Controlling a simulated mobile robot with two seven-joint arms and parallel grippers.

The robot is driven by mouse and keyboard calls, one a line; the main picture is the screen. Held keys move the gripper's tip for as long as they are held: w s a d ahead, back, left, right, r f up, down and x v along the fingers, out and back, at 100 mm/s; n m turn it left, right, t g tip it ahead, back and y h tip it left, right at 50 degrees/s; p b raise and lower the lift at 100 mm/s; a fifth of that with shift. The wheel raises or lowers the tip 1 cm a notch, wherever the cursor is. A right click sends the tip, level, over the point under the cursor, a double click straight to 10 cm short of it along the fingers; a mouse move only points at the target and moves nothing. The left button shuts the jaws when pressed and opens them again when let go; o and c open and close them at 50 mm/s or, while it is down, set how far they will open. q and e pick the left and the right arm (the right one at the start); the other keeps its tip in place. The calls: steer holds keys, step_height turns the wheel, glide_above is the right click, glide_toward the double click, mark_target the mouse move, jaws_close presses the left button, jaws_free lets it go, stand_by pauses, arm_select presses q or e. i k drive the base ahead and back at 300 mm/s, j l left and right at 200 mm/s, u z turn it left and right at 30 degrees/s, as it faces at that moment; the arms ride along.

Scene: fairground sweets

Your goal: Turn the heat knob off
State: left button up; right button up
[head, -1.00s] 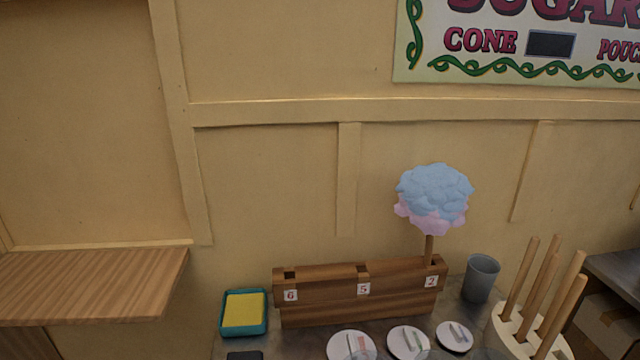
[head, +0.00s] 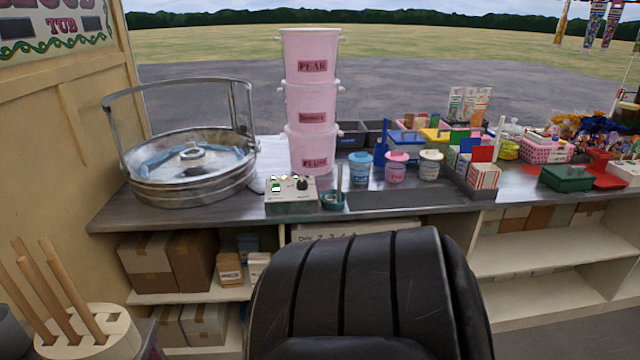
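A small pale control box (head: 291,196) stands near the front edge of the counter, right of the round metal candy floss machine (head: 190,165). A dark round knob (head: 302,184) sits on the right of its top face, with small lit green and white parts on the left. The knob's pointer is too small to read. Neither of my grippers is in view.
A stack of pink tubs (head: 311,105) stands behind the box. A teal pot (head: 332,200) is close on its right. A black padded seat back (head: 365,295) fills the lower middle. A holder with wooden sticks (head: 88,335) is at lower left. A dark mat (head: 405,197) lies bare on the counter.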

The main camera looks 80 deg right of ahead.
mark_target(302, 185)
steer(key=z, duration=2.4)
